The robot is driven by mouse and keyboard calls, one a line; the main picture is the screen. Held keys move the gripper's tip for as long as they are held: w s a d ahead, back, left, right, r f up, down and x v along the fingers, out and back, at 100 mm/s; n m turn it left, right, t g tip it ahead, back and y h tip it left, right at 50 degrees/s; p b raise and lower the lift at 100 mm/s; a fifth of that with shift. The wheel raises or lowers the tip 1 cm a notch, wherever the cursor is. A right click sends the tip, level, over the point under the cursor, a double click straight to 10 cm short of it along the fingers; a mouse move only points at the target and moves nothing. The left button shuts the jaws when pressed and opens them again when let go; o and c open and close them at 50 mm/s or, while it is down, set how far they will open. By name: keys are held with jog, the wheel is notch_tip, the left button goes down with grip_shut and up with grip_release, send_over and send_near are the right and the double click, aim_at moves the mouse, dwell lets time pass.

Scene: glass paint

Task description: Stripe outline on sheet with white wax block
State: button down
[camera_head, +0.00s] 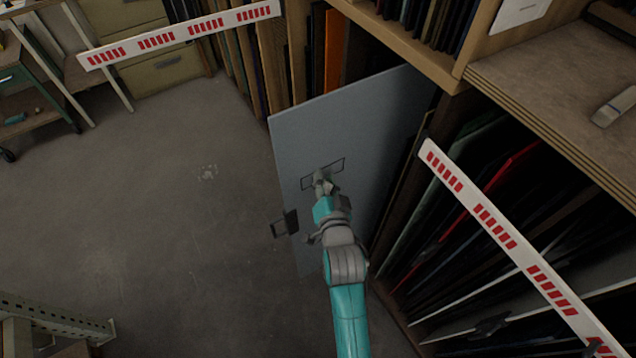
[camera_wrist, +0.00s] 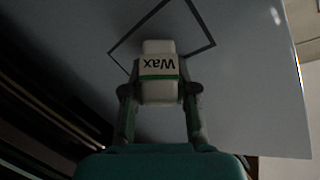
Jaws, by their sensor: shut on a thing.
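A large grey-blue sheet (camera_head: 350,125) stands upright, leaning at the rack; it also fills much of the wrist view (camera_wrist: 245,90). A dark four-sided outline (camera_head: 343,165) is on its face and shows tilted in the wrist view (camera_wrist: 200,51). My gripper (camera_head: 323,187) is in front of the outline. In the wrist view my gripper (camera_wrist: 160,92) is shut on a white wax block (camera_wrist: 160,68) with a green band and the word "Wax". The block covers part of the outline. I cannot tell whether it touches the sheet. No white stripes show inside the visible part of the outline.
A dark bracket-like piece (camera_head: 285,223) is at the sheet's left edge. Racks of upright panels (camera_head: 490,215) stand to the right, with a red-marked white bar (camera_head: 510,245) in front. A wooden counter (camera_head: 560,85) is upper right.

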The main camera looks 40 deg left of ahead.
aim_at(311, 175)
jog(key=shift+w+d, duration=0.5)
jog(key=shift+w, duration=0.7)
jog(key=shift+w+d, duration=0.5)
jog(key=shift+w, duration=0.75)
jog(key=shift+w+d, duration=0.5)
jog(key=shift+w, duration=0.7)
jog(key=shift+a, duration=0.1)
jog(key=shift+s+a, duration=0.5)
jog(key=shift+s, duration=0.4)
jog(key=shift+s+a, duration=0.45)
jog(key=shift+s, duration=0.45)
jog(key=shift+s+a, duration=0.4)
jog(key=shift+s, duration=0.7)
jog(key=shift+s+a, duration=0.4)
jog(key=shift+s, duration=0.65)
jog(key=shift+s+a, duration=0.4)
jog(key=shift+s, duration=0.7)
jog(key=s+d, duration=0.2)
jog(key=d, duration=0.4)
jog(key=shift+s, duration=0.1)
jog(key=shift+s+d, duration=0.3)
jog(key=shift+d, duration=0.35)
jog(key=shift+s+d, duration=0.25)
jog(key=shift+d, duration=0.4)
